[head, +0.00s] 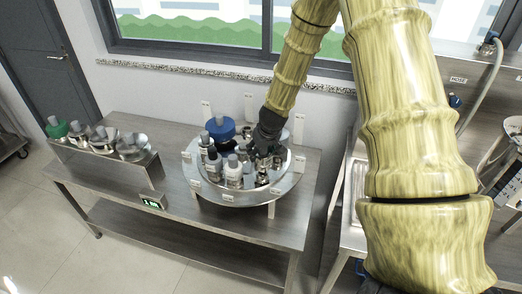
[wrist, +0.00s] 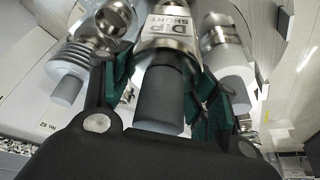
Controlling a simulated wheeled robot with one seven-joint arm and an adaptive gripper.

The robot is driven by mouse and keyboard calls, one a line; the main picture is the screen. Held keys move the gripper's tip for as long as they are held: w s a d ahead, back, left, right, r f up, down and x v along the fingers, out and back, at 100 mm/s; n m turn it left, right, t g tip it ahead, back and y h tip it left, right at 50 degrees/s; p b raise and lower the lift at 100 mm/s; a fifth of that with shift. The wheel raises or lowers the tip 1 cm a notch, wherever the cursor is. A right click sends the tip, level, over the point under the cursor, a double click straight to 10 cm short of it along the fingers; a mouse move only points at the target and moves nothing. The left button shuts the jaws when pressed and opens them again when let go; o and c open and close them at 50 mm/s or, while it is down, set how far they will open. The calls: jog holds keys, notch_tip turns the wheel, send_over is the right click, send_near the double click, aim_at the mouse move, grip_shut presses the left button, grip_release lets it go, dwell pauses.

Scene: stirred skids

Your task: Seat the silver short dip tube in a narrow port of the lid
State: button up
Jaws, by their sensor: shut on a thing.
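My gripper (wrist: 163,98) has its green-padded fingers on either side of a dark grey knob and is shut on it. The knob tops the silver short dip tube (wrist: 167,32), marked "DIP SHORT". Its lower end is hidden. In the head view my gripper (head: 264,147) is low over a round silver disc (head: 277,202) on the steel table, among several fittings. The disc appears to be the lid, but I cannot tell for certain. I cannot make out its narrow ports or whether the tube touches one.
Fittings stand close on both sides of my gripper: a ribbed one (wrist: 75,55) at left and a white-and-silver one (wrist: 228,58) at right. A raised steel shelf (head: 122,166) holds more parts at left.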

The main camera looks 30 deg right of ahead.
jog(key=shift+f+b, duration=0.4)
jog(key=shift+f, duration=0.75)
jog(key=shift+f+b, duration=1)
jog(key=shift+f, duration=0.3)
dwell(0.4)
jog(key=o, duration=1.2)
jog(key=shift+v, duration=5.95)
